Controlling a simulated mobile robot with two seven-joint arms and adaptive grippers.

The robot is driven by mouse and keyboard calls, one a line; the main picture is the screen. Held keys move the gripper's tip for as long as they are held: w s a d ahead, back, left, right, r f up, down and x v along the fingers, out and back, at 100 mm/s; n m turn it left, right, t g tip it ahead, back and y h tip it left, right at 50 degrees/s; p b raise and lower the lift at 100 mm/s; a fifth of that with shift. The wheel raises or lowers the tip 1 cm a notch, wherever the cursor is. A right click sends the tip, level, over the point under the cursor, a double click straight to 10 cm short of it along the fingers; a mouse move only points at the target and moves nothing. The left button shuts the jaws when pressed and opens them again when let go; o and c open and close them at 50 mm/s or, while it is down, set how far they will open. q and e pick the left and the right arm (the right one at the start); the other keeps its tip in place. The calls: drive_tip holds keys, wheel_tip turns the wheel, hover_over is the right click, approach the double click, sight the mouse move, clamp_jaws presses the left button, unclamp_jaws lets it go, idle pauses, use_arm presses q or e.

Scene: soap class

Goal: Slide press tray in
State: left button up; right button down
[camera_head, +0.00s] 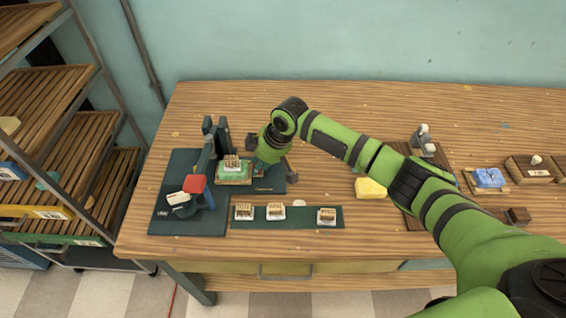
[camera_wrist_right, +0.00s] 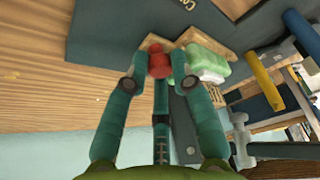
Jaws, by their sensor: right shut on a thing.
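The press (camera_head: 207,160) stands at the left of the bench on a dark green base (camera_head: 165,222), with a red-ended lever reaching toward the front. The small wooden press tray (camera_head: 234,182) sits beside its uprights and carries a green soap block with a pale stamp piece on top. In the wrist view, the tray (camera_wrist_right: 224,42) and green soap (camera_wrist_right: 207,63) lie just right of the fingers. My right gripper (camera_wrist_right: 158,70) is shut on the tray's red knob (camera_wrist_right: 159,61). In the head view the right gripper (camera_head: 264,162) is at the tray's right side, hiding the knob. My left gripper is out of view.
A dark strip (camera_head: 300,225) with several stamps lies in front. A yellow block (camera_head: 370,188) and wooden holders (camera_head: 525,168) are to the right. A shelf rack (camera_head: 60,130) stands left. The bench behind my arm (camera_head: 340,135) is mostly clear.

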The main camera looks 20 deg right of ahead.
sight(239, 164)
drive_tip(key=a, duration=0.2)
drive_tip(key=w+a, duration=0.1)
drive_tip(key=a, duration=0.1)
drive_tip(key=shift+w+b, duration=0.2)
drive_tip(key=shift+b, duration=0.1)
drive_tip(key=shift+a+r, duration=0.1)
drive_tip(key=shift+a, duration=0.3)
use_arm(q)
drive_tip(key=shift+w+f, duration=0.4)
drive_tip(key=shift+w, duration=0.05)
use_arm(e)
drive_tip(key=shift+r, duration=0.15)
drive_tip(key=c, duration=1.1)
unclamp_jaws()
drive_tip(key=shift+a, duration=0.1)
drive_tip(key=shift+o, duration=0.2)
drive_tip(key=shift+w+a, duration=0.1)
drive_tip(key=shift+w, duration=0.05)
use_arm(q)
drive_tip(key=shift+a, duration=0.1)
